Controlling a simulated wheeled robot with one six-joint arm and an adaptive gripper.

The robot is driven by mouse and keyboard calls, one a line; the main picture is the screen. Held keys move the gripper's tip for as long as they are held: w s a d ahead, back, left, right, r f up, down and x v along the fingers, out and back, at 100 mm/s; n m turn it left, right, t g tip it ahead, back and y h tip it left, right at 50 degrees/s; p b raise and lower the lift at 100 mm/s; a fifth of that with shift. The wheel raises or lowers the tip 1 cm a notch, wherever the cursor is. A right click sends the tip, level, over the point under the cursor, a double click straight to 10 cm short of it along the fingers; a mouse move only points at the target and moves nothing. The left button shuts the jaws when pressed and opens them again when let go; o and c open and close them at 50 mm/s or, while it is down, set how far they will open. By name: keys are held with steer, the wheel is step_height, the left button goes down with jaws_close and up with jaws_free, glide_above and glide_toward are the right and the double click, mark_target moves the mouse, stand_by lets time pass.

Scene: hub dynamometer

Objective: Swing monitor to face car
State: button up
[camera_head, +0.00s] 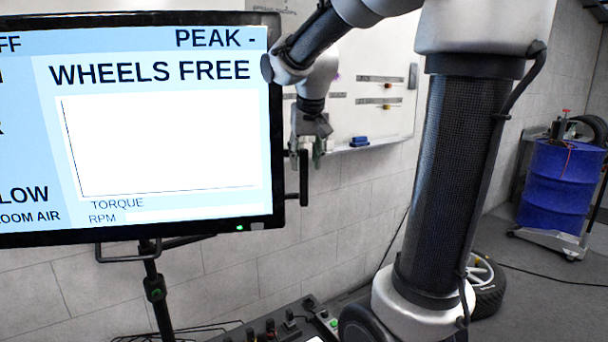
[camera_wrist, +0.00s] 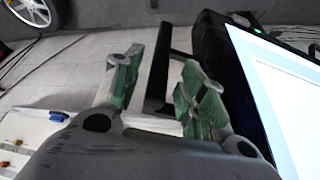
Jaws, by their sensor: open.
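The monitor (camera_head: 160,130) fills the left of the head view, its lit screen reading "WHEELS FREE". It sits on a dark stand pole (camera_head: 155,290). A black vertical handle (camera_head: 303,178) sticks out from its right edge. My gripper (camera_head: 308,160) is beside that edge, at the upper part of the handle. In the wrist view, my gripper (camera_wrist: 155,90) is open, with green-padded fingers apart. The handle (camera_wrist: 163,70) shows between the fingers there, and I cannot tell whether either finger touches it. The monitor's bright screen (camera_wrist: 285,100) is at the right of the wrist view.
A whiteboard (camera_head: 385,100) with markers hangs on the wall behind. A control panel (camera_head: 275,330) with knobs stands low in front.

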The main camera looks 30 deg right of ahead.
steer(key=x, duration=0.5)
steer(key=shift+f, duration=0.35)
jaws_close()
